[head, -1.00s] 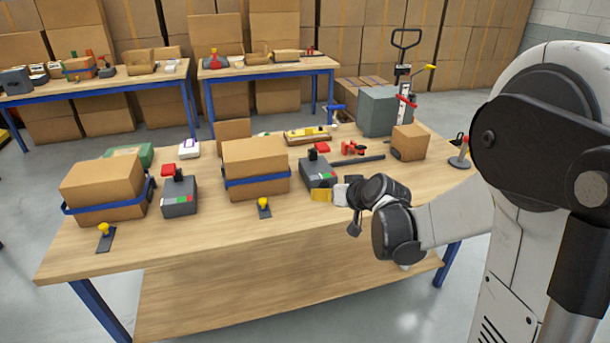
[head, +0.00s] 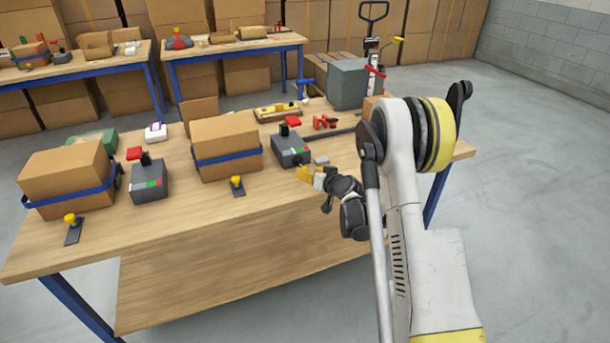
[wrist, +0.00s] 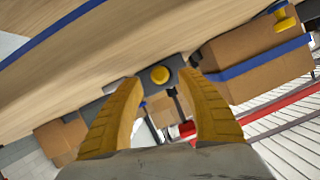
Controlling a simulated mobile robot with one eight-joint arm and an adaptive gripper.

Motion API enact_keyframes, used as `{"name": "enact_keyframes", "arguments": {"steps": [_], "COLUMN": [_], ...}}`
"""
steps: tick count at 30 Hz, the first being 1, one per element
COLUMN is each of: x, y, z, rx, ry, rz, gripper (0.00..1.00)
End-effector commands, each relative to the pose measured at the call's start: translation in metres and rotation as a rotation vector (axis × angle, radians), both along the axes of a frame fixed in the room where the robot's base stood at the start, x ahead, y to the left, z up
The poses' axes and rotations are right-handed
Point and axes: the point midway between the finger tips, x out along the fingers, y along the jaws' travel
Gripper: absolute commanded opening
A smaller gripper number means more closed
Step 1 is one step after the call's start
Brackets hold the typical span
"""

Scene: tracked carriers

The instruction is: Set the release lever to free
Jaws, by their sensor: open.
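Two small levers with yellow knobs on dark plates stand near the table's front edge: one before the middle strapped box (head: 237,185), one at the left (head: 71,221). Which one is the release lever I cannot tell for sure. My gripper (head: 307,174) is open beside the right unit's front corner. In the wrist view its yellow fingers (wrist: 160,105) frame a yellow knob (wrist: 159,75) ahead, apart from them.
Cardboard boxes with blue straps, a middle one (head: 226,137) and a left one (head: 68,165), stand on the wooden table (head: 120,235). Red clamp-like parts (head: 325,122) and a big grey block (head: 347,83) lie behind. The front strip is mostly clear.

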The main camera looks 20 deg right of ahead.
Motion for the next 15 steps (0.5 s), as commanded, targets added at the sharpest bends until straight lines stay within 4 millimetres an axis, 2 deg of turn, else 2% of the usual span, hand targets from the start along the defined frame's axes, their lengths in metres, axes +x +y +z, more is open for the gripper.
{"name": "enact_keyframes", "arguments": {"steps": [6,15], "x": [0.025,0.03], "y": [0.003,0.003], "z": [-0.011,-0.011], "rx": [0.0,0.0], "ry": [0.0,0.001], "rz": [0.001,0.0], "gripper": [0.45,0.45]}}
